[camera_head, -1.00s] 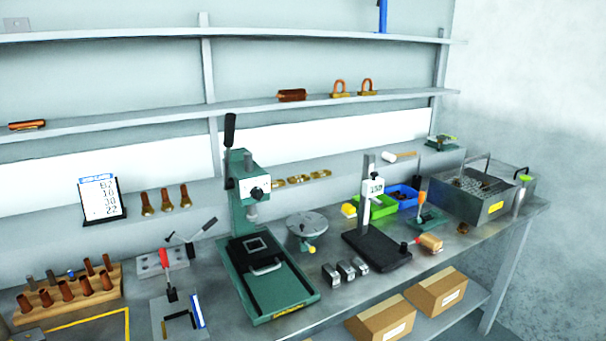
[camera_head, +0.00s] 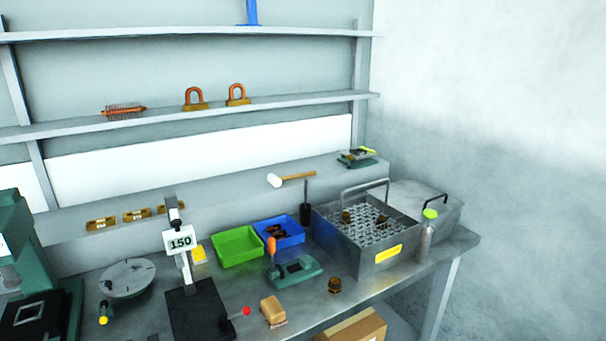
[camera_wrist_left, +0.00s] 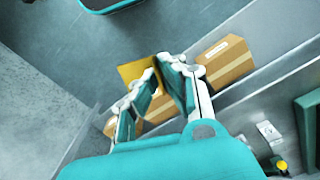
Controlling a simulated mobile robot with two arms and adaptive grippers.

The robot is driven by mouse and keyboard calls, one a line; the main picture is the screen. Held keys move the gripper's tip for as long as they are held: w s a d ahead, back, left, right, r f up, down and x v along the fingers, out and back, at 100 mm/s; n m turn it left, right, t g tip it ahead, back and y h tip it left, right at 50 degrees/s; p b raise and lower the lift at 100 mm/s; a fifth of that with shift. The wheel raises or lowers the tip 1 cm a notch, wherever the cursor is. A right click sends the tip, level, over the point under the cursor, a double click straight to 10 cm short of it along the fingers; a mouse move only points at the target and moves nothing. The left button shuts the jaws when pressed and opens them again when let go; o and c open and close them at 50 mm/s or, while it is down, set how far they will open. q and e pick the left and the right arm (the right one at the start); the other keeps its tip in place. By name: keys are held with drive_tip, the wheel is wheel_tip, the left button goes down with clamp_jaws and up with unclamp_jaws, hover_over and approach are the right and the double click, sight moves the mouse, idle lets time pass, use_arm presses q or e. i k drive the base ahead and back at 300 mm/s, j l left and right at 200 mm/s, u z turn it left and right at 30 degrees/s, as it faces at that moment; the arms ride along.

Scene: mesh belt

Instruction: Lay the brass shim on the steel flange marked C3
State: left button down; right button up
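A thin yellow brass sheet, which looks like the brass shim (camera_wrist_left: 134,69), shows at the fingertips of my left gripper (camera_wrist_left: 155,72) in the left wrist view. The fingers close in on its edge and it sticks out past them, above the floor and the lower shelf. No part of either arm shows in the head view, and my right gripper is in neither view. I can make out no steel flange marked C3 in these frames.
Cardboard boxes (camera_wrist_left: 226,62) sit on the lower shelf.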

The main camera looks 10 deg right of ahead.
sight(358, 150)
drive_tip(key=i+l+z, duration=0.1)
drive_tip(key=l, duration=0.4)
drive_tip(key=i+l, duration=0.3)
drive_tip(key=l, duration=0.15)
drive_tip(key=i+l+z, duration=0.15)
drive_tip(key=l, duration=0.3)
drive_tip(key=i+l, duration=0.25)
drive_tip(key=l, duration=0.2)
drive_tip(key=i+l+z, duration=0.15)
drive_tip(key=l, duration=0.3)
drive_tip(key=i+l, duration=0.3)
drive_tip(key=l, duration=0.15)
drive_tip(key=z, duration=0.05)
